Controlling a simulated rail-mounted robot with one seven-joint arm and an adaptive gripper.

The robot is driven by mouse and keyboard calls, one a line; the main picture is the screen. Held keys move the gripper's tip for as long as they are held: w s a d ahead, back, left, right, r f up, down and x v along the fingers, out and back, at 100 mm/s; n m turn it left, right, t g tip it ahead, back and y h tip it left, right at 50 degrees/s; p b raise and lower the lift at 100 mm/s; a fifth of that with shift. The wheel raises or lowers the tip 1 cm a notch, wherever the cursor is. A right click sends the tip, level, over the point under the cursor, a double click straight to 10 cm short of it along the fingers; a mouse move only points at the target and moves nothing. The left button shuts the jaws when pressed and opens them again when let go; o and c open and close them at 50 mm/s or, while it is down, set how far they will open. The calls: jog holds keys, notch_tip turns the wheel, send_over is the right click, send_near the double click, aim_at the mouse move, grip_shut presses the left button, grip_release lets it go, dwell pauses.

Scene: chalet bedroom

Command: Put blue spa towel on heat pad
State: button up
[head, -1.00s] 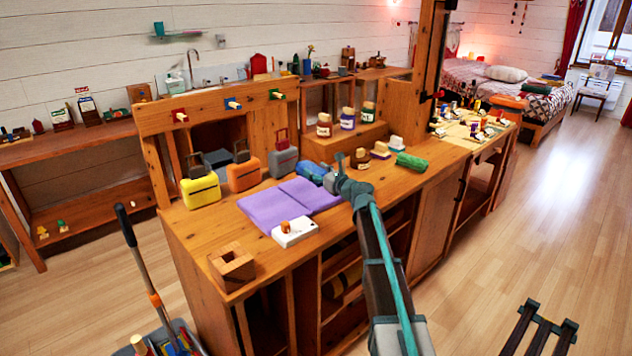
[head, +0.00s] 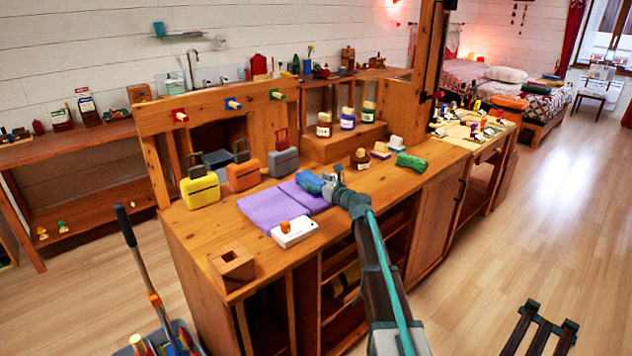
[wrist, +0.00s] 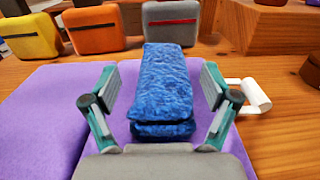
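The blue spa towel (head: 310,182), rolled or folded into a long bundle, lies over the far right end of the purple heat pad (head: 262,208). In the wrist view the towel (wrist: 166,90) is in the middle, with purple pad (wrist: 40,115) on both sides of it. My gripper (wrist: 163,90) is open around the towel. One finger is on each side, with purple showing in the gaps. In the head view my gripper (head: 330,184) is at the towel's right end. The towel's underside is hidden.
Yellow (head: 201,188), orange (head: 243,175) and grey (head: 284,162) suitcases stand behind the pad. A white controller (head: 294,231) sits at its front edge. A wooden block holder (head: 232,266) is at the near corner. A white cylindrical thing (wrist: 250,95) is right of the gripper.

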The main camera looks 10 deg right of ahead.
jog(key=shift+r, duration=0.1)
jog(key=shift+s+d, duration=0.1)
jog(key=shift+s, duration=0.1)
jog(key=v, duration=1.1)
jog(key=shift+s+d+r, duration=0.1)
jog(key=shift+s+d, duration=0.1)
jog(key=shift+s, duration=0.05)
